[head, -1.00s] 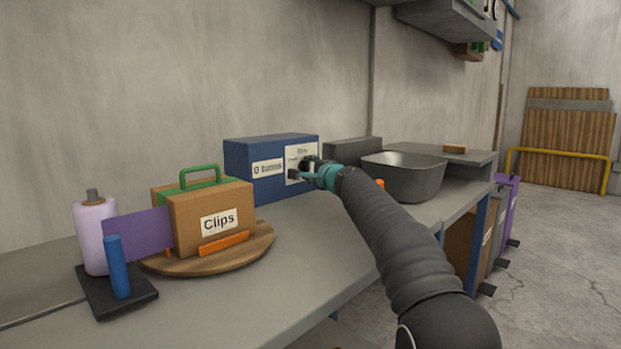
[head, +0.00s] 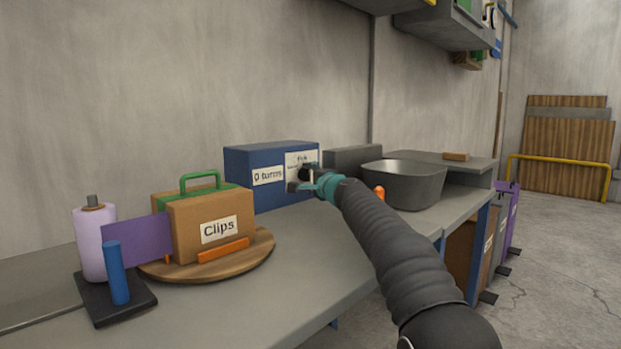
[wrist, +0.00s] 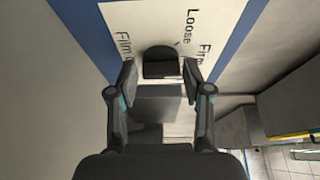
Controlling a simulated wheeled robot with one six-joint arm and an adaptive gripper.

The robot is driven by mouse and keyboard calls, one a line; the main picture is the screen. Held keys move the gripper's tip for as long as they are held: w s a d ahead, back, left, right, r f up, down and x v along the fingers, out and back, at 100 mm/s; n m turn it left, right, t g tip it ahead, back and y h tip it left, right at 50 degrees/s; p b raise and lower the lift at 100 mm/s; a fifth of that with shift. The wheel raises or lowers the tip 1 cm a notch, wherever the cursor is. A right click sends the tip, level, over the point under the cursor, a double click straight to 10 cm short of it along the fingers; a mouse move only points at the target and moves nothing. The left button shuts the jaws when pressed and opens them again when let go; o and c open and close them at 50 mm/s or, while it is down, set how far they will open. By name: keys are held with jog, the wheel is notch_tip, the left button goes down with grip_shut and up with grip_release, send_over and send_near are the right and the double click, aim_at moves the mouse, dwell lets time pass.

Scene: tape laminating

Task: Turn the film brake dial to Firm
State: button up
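The film brake dial is a dark knob (wrist: 161,62) on a white label plate (wrist: 130,20) in the wrist view. The words "Film", "Loose" and a partly cut-off "Firm" are printed around it, with a small dark mark near "Loose". My gripper (wrist: 159,80) is open, with one finger on each side of the knob and a visible gap at both sides. In the head view the plate (head: 297,158) is on the front of a blue box (head: 235,170) that also carries a "0 turns" label. My gripper (head: 300,182) is in front of the plate and covers part of it.
A grey basin (head: 405,188) stands right of the box, with an orange knob-like piece (head: 379,192) near my arm. Left are a "Clips" carton (head: 230,210) on a round wooden board (head: 210,268) and a lilac roll (head: 95,245). The front bench top (head: 280,270) is clear.

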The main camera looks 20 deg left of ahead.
jog(key=shift+o, duration=0.5)
jog(key=shift+d, duration=0.1)
jog(key=shift+v, duration=0.9)
jog(key=v, duration=1)
jog(key=shift+s, duration=0.1)
